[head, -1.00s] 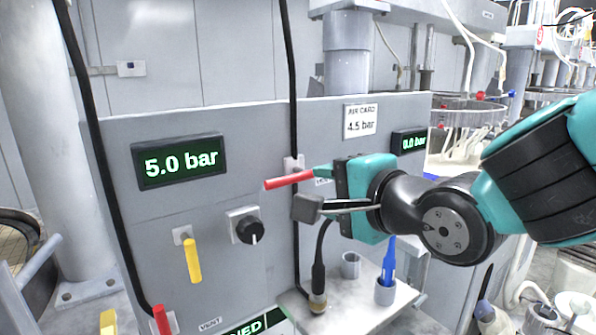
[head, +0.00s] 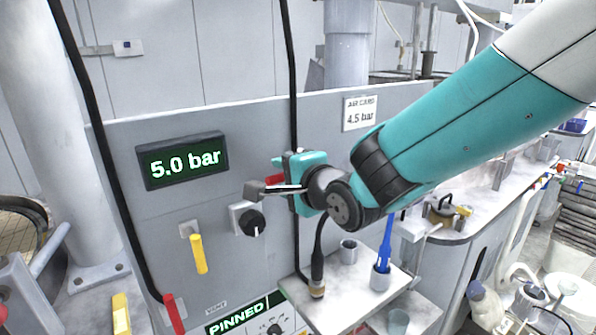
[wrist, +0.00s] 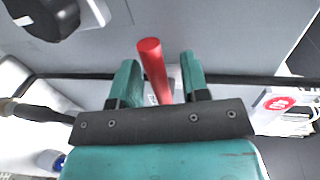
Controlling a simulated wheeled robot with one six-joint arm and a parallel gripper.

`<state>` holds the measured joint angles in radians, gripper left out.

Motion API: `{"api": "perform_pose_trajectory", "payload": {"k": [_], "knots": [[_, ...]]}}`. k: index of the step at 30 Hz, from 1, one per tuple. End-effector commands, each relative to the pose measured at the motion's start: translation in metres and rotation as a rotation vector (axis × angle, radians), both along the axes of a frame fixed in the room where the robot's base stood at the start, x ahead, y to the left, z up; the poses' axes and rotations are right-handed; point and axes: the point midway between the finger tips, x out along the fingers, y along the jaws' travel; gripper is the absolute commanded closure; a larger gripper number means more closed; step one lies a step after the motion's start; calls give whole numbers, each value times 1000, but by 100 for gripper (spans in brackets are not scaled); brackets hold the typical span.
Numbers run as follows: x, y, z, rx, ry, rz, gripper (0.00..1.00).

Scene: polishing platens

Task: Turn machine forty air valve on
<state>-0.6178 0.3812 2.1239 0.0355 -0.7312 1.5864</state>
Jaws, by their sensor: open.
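A red lever handle (wrist: 153,68) lies between the two fingers of my gripper (wrist: 160,82) in the wrist view, with a gap to the finger on its right; contact on the left is unclear. In the head view my open gripper (head: 265,187) is at the panel, above and right of the black knob (head: 252,222). Only a small red bit of this lever (head: 274,179) shows there; its pivot and label are hidden. I cannot read which machine it belongs to. A green display (head: 184,160) reads 5.0 bar.
An air card (head: 361,112) reads 4.5 bar. A yellow handle (head: 199,253) hangs left of the knob; another red handle (head: 174,313) is at lower left. A black cable runs beside my gripper. A shelf (head: 345,285) with a blue tool (head: 384,247) sits below.

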Motion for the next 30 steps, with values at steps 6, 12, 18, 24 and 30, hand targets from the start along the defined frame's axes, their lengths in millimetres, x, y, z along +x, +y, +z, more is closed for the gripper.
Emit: {"api": "perform_pose_trajectory", "payload": {"k": [6,12,18,24,30], "knots": [[0,0,0,0,0,0,95],[0,0,1,1,-2,0,100],[0,0,2,24,12,0,100],[1,0,7,101,60,0,100],[1,-2,15,236,148,2,100]]}}
